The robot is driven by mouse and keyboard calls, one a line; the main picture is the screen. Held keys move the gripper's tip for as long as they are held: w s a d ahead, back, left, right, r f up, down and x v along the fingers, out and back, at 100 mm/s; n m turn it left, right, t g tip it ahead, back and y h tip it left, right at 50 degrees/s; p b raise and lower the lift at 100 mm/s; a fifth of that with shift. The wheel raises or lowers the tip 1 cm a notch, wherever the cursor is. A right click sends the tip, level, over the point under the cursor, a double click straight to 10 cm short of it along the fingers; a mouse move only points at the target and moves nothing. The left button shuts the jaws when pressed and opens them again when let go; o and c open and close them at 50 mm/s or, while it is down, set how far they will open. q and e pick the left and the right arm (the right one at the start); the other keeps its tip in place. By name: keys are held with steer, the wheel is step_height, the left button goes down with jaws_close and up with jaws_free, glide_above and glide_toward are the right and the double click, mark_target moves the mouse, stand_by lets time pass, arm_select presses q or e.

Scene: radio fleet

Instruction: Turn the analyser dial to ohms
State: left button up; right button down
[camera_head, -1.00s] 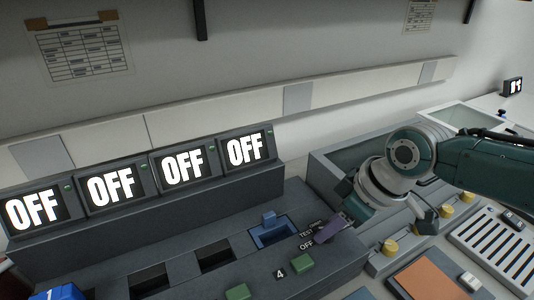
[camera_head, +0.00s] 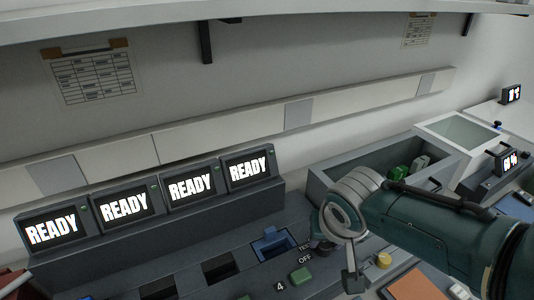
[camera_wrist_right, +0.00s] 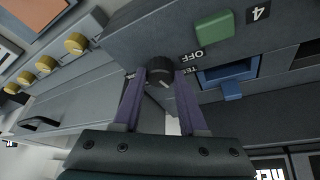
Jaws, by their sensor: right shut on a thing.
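In the right wrist view, my right gripper (camera_wrist_right: 160,74) is shut on a dark round dial (camera_wrist_right: 160,65), one purple finger on each side. The dial has a light pointer mark and sits on the grey console. Beside it are the label OFF (camera_wrist_right: 191,57) and a label that seems to read TEST, partly covered. No ohms mark can be read. In the head view, my right arm hides most of the fingers and the dial. A device with a lit screen (camera_head: 507,160) stands at the far right; its dial cannot be made out. My left gripper is not in view.
Four READY screens (camera_head: 123,206) stand along the console. Yellow knobs (camera_wrist_right: 75,43) line the front nearby. An open grey bin (camera_head: 330,180) holds green items.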

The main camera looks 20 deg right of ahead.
steer(key=shift+a+m+g+h+b, duration=0.1)
steer(key=shift+m+g+h+b, duration=0.25)
steer(key=shift+m, duration=0.85)
steer(key=shift+c, duration=2.2)
jaws_free()
steer(key=shift+r, duration=0.25)
steer(key=p+v, duration=0.5)
steer(key=v, duration=0.4)
steer(key=shift+a+r+p, duration=0.15)
steer(key=shift+p, duration=0.15)
steer(key=shift+s, duration=0.15)
